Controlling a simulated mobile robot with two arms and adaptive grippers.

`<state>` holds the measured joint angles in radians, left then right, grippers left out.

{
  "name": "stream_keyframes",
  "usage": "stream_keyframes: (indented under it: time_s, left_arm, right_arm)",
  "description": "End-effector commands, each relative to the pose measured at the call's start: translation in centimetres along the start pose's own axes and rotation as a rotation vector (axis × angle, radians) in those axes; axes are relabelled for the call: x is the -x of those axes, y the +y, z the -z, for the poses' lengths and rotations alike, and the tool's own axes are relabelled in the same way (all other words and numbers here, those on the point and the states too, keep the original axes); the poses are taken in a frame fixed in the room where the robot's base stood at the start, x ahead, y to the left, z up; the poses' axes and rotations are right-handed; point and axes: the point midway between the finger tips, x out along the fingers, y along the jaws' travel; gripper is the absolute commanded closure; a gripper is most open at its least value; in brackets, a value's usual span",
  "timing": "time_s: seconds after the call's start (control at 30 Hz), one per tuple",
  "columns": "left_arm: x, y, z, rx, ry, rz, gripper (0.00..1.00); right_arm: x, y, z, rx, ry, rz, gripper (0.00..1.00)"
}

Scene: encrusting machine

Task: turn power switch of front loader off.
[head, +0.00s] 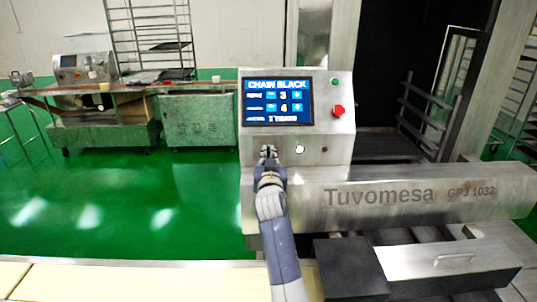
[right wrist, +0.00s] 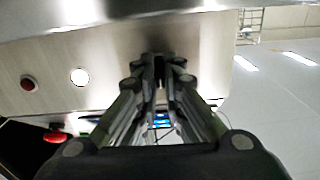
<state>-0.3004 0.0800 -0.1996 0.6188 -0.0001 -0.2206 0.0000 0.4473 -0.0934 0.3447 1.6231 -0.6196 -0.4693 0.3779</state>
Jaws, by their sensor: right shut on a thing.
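The front loader is a steel machine (head: 405,200) with a control panel on its left end. My right gripper (head: 268,153) is at the lower left of this panel, left of a round white button (head: 299,149). In the right wrist view my right gripper (right wrist: 158,68) has its fingertips close together at the panel face, shut on a small dark part (right wrist: 158,62), apparently the power switch. The fingers hide most of this part, so its turned position cannot be told. My left gripper is not in view.
The panel has a lit blue screen (head: 278,103), a green button (head: 335,81), a red knob (head: 338,111) and a small red button (head: 324,149). A dark box (head: 350,268) stands below the machine's front. Green floor (head: 130,205) lies open to the left.

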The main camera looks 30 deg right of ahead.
Motion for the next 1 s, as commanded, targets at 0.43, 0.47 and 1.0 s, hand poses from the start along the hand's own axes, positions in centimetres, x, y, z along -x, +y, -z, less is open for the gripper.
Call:
stream_keyframes:
  time_s: [0.43, 0.47, 1.0]
  left_arm:
    - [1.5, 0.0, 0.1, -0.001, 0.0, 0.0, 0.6]
    - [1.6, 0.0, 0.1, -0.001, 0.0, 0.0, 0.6]
    - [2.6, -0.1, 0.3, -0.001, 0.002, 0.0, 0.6]
  right_arm:
    - [-0.1, 0.0, 0.7, 0.426, 0.012, -0.002, 1.0]
    - [-0.1, 0.0, 0.8, 0.452, 0.012, -0.002, 1.0]
    - [-0.1, 0.0, 0.8, 0.795, 0.015, -0.004, 1.0]
